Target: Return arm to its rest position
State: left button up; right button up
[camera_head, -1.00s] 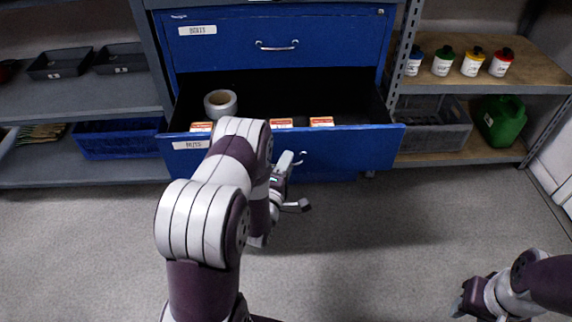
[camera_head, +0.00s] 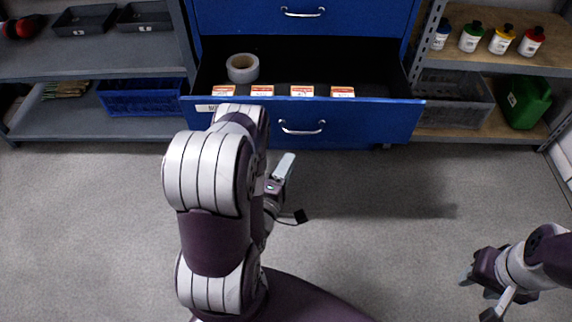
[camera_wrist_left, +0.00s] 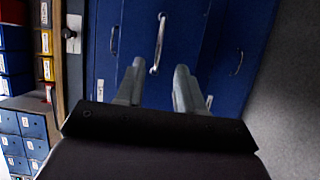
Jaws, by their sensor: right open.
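My left arm reaches up from the bottom of the head view, bent, with its left gripper (camera_head: 291,192) in front of the blue cabinet and below the open drawer. The left gripper's fingers are spread apart with nothing between them. In the left wrist view its two grey fingers (camera_wrist_left: 158,88) point toward blue fronts with silver handles. My right gripper (camera_head: 480,296) is at the lower right of the head view, over the floor, open and empty.
The open blue drawer (camera_head: 300,112) holds a tape roll (camera_head: 242,68) and several small orange-and-white boxes (camera_head: 301,91). Shelves flank it, with several bottles (camera_head: 471,37), a green can (camera_head: 526,102), a blue crate (camera_head: 143,97) and black trays (camera_head: 86,19). Floor in front is clear.

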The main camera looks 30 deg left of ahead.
pick_arm(q)
jog(key=shift+s, duration=0.15)
dwell(0.3)
jog(key=w+d+r+m+g+h, duration=0.2)
jog(key=w+d+m+g, duration=0.1)
jog(key=w+m+g, duration=0.6)
jog(key=s+d+r+m+g, duration=0.3)
jog(key=s+r+m+g, duration=0.15)
jog(key=s, duration=0.35)
jog(key=s+d+r+m+g, duration=0.35)
jog(key=s+m, duration=0.25)
jog(key=s, duration=0.3)
notch_tip(320, 180, up, 38)
jog(key=p, duration=3.8)
jog(key=shift+r+h+p, duration=0.25)
jog(key=shift+h+p, duration=0.1)
jog(key=shift+h, duration=0.05)
